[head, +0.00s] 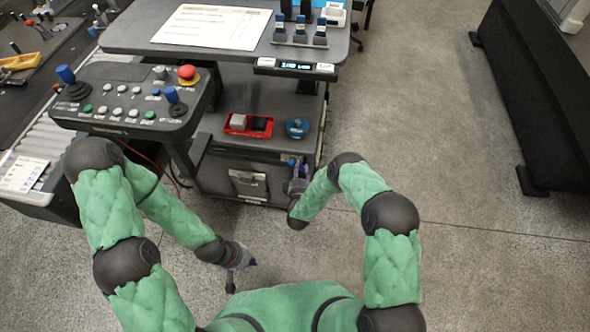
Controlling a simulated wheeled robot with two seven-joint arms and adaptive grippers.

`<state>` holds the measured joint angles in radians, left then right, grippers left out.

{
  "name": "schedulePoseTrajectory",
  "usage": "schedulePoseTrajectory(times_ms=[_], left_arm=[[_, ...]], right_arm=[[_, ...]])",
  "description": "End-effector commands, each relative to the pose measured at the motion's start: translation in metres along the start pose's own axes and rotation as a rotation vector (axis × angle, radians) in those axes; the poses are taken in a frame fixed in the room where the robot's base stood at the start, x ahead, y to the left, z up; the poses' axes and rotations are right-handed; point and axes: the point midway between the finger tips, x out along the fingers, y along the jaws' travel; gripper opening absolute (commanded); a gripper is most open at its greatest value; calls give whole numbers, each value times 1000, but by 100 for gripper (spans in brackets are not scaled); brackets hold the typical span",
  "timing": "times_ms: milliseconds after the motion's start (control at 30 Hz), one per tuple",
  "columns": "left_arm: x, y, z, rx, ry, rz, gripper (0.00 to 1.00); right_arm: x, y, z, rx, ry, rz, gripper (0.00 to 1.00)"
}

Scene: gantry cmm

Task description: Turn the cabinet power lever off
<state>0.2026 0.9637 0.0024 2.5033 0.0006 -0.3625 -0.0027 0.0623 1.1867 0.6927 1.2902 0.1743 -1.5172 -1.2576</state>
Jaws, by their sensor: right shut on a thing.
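The dark cabinet (215,176) stands low under the desk, in the middle of the head view. My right gripper (297,168) is at the cabinet's right front corner, shut on a small part there, which I take to be the power lever. The fingers and my arm hide most of the lever, so its angle cannot be told. Some blue shows at the fingertips. My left gripper (240,282) hangs low over the floor, left of the middle and apart from the cabinet. Its fingers look spread and empty.
A control panel (130,100) with joysticks and a red stop button (187,74) stands left of the cabinet. A red tray (248,125) and a blue round item (297,127) lie on the shelf above. The floor (455,165) to the right is clear.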

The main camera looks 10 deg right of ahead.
Motion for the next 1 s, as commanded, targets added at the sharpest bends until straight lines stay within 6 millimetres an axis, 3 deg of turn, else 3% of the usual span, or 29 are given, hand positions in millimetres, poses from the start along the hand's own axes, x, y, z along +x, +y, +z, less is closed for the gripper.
schedulePoseTrajectory(times_ms=[500, 1000], left_arm=[[-6, 2, 0, 0, 0, 0, 0], [-6, 2, 0, 0, 0, 0, 0]], right_arm=[[-3, 12, -8, -397, -78, -1, 0], [-4, 14, -10, -517, -102, -2, 0]])
